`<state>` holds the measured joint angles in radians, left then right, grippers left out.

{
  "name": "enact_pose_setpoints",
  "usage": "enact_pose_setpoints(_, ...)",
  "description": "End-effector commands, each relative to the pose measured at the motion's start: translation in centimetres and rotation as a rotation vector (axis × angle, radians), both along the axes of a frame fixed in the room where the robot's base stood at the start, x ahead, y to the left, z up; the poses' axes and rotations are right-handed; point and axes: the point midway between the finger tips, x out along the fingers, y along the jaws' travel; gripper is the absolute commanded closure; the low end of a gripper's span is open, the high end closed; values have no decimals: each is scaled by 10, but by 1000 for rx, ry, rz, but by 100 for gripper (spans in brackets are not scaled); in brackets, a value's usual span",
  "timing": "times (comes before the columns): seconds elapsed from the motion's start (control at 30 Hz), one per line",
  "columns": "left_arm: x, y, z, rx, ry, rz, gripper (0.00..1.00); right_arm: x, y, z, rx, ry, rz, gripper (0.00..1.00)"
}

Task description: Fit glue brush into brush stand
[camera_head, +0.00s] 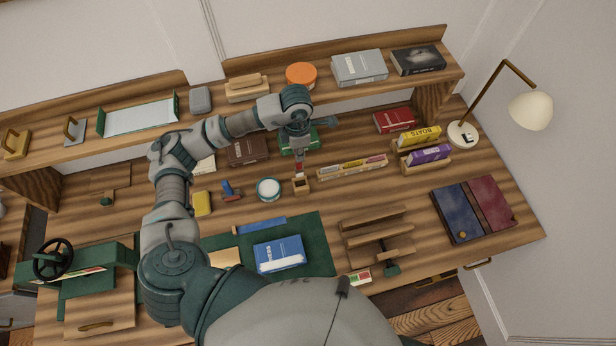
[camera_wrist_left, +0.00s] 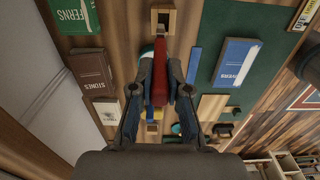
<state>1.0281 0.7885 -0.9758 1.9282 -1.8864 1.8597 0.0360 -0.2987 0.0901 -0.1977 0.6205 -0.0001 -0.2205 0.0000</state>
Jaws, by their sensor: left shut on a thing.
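My left gripper (camera_head: 299,165) is shut on the glue brush (camera_head: 299,170), whose red part shows between the fingers. In the left wrist view the gripper (camera_wrist_left: 160,75) pinches the red brush (camera_wrist_left: 160,85) from both sides. The brush stand (camera_head: 300,186) is a small wooden block just below the gripper in the head view. In the left wrist view the stand (camera_wrist_left: 153,21) shows a dark square opening beyond the fingertips. The brush's lower end is hard to make out, and I cannot tell whether it touches the stand. My right gripper is not in view.
A round pot with a white top (camera_head: 268,188) stands left of the stand. A long tray of coloured pieces (camera_head: 352,168) lies close on the right. A green book (camera_head: 298,142) lies behind the gripper. A green mat (camera_head: 318,245) with a blue book (camera_head: 279,254) lies in front.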

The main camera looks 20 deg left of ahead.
Motion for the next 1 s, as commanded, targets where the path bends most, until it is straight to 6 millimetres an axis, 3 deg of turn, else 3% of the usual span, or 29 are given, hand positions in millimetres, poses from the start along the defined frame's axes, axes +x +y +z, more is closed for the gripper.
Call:
enact_pose_setpoints(0.23, -1, -5, -45, 4, 5, 19, 100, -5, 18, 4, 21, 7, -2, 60)
enact_pose_setpoints(0.63, 0, -6, -92, 5, 6, 17, 100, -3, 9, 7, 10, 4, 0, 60)
enact_pose_setpoints(1.0, 1, -5, -101, 5, 3, 16, 100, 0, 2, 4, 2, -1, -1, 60)
